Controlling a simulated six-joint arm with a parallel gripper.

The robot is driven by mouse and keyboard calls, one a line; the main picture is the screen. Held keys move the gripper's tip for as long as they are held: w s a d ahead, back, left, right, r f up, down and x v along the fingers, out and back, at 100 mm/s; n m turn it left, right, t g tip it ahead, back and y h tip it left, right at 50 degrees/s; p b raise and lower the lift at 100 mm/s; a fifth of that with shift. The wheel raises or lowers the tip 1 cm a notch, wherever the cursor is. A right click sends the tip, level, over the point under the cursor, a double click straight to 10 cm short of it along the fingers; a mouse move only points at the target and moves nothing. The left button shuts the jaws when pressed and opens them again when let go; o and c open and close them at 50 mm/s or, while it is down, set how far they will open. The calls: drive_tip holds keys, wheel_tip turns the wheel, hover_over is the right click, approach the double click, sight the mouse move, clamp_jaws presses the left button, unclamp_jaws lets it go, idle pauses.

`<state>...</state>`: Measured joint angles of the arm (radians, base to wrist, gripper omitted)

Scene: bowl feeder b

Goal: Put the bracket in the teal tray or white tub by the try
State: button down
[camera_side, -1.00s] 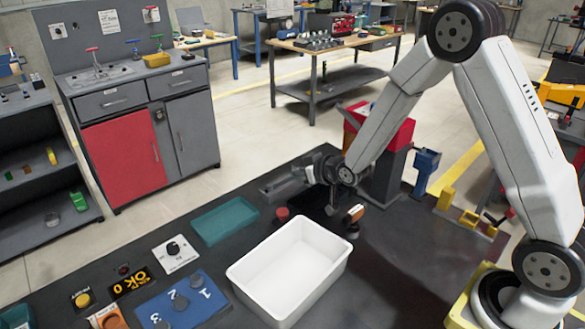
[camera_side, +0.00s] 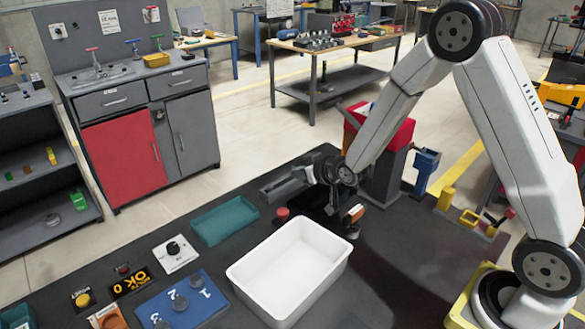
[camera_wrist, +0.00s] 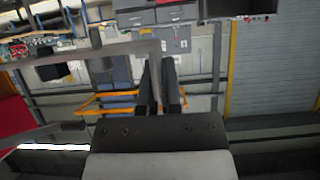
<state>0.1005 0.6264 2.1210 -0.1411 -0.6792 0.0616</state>
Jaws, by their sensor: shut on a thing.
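My gripper (camera_wrist: 160,82) is shut on a thin grey piece, seemingly the bracket (camera_wrist: 157,62). In the wrist view its edge stands between the two dark fingers, and a grey arm of it seems to reach left. In the side view my gripper (camera_side: 312,173) is at the left end of the wrist, above the back of the dark bench. The bracket cannot be made out clearly there. The teal tray (camera_side: 226,220) lies flat and empty, left of and nearer than my gripper. The white tub (camera_side: 290,270) stands empty in front of it.
A red knob (camera_side: 283,213) stands between tray and tub. A red-topped grey stand (camera_side: 385,160) is right behind my wrist. A blue numbered panel (camera_side: 182,302) and a white switch plate (camera_side: 175,254) lie at the left.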

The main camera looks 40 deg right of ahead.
drive_tip(key=shift+r, duration=0.1)
drive_tip(key=shift+r, duration=2.45)
drive_tip(key=s+a, duration=0.7)
drive_tip(key=a, duration=0.4)
drive_tip(key=s+a, duration=0.6)
drive_tip(key=a, duration=0.6)
wheel_tip(320, 180, down, 12)
drive_tip(key=shift+s+d+f, duration=0.1)
drive_tip(key=shift+f, duration=0.15)
